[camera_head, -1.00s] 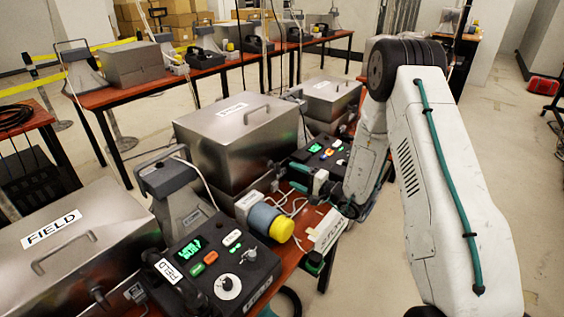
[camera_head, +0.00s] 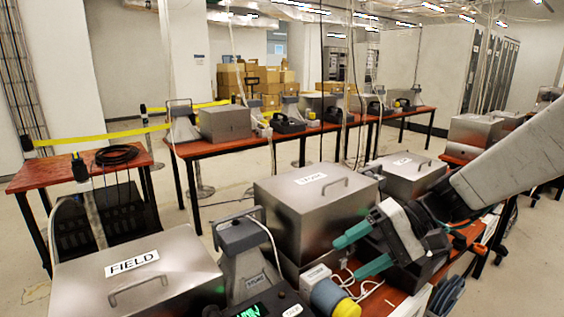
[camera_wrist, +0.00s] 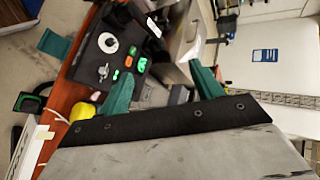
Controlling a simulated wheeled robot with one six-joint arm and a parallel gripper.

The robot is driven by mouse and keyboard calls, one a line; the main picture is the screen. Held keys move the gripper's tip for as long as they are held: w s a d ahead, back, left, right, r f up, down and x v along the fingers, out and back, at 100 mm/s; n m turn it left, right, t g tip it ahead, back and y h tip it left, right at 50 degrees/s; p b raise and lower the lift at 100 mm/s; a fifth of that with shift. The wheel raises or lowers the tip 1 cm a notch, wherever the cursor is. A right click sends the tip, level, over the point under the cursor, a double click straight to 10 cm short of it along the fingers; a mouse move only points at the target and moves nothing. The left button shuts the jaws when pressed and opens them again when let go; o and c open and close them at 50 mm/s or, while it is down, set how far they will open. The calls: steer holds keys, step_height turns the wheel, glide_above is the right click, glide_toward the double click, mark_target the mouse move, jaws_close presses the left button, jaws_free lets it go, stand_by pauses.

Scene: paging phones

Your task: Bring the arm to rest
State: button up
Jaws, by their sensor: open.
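My gripper (camera_head: 357,250) is at the right of the head view, above the red-topped bench and in front of the steel case with a white label (camera_head: 318,200). Its two green fingers point left and stand apart with nothing between them. In the wrist view my gripper (camera_wrist: 160,88) also shows its two green fingers spread wide and empty. My white arm reaches in from the right edge of the head view.
A FIELD-labelled steel case (camera_head: 135,275), a grey phone unit (camera_head: 246,258) and a blue and yellow connector (camera_head: 333,300) stand close by. A control box with a white dial (camera_wrist: 108,43) shows in the wrist view. Tables (camera_head: 190,150) stand behind, with open floor between.

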steer(key=s+d+r+t+h, duration=0.2)
steer(key=s+d+h, duration=0.9)
steer(key=s, duration=0.6)
steer(key=shift+d+r+t+h, duration=0.3)
steer(key=shift+d+r, duration=0.05)
steer(key=shift+d, duration=0.5)
steer(key=shift+s, duration=0.1)
